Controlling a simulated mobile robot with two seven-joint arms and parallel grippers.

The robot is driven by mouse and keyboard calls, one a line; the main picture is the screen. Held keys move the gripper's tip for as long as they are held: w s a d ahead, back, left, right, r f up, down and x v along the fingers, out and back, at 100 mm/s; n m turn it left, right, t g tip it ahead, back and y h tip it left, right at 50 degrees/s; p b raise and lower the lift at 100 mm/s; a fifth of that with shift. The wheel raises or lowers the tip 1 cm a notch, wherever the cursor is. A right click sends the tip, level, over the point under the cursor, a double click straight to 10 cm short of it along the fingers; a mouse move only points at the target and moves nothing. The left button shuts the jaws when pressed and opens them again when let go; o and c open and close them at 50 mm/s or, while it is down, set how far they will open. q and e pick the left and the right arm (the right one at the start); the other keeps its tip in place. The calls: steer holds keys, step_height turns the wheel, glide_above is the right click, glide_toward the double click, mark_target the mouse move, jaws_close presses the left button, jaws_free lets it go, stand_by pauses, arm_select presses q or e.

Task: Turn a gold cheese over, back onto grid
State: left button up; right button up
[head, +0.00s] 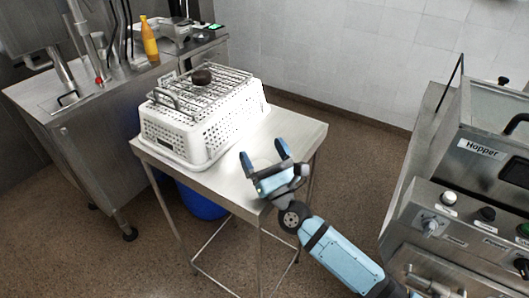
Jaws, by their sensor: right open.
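In the head view a wire grid (172,98) lies on top of a white perforated basket (185,137) on a steel table. A small dark brown round piece (202,77) sits on the grid towards its far side. No clearly gold cheese can be made out. My right gripper (263,156) is open and empty, above the table's right part. It is to the right of the basket and apart from it, with its fingers pointing up in the picture. My left gripper is not in view.
The steel table (292,131) is bare right of the basket. A blue container (203,203) stands beneath it. A machine marked Hopper (480,148) stands at the right. A steel counter with a yellow-orange bottle (149,38) is at the left.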

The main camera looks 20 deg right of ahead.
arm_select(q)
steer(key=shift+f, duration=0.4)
arm_select(e)
steer(key=shift+g, duration=0.9)
steer(key=f, duration=0.9)
steer(key=shift+a, duration=0.35)
steer(key=shift+s, duration=0.2)
steer(key=shift+n+t+y, duration=0.3)
steer(key=shift+t, duration=0.1)
steer(key=s+b, duration=0.1)
steer(key=s, duration=0.1)
steer(key=s+b, duration=0.1)
steer(key=s, duration=0.2)
steer(key=shift+s+d, duration=0.2)
steer(key=shift+s, duration=0.1)
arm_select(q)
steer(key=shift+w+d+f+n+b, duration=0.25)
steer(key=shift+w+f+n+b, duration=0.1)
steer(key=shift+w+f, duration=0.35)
arm_select(e)
steer(key=s+d+r+t, duration=0.1)
steer(key=s+d+r, duration=0.1)
steer(key=s, duration=0.4)
steer(key=shift+d, duration=0.2)
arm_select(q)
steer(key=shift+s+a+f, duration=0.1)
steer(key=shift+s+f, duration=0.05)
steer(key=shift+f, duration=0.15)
arm_select(e)
steer(key=shift+r, duration=0.1)
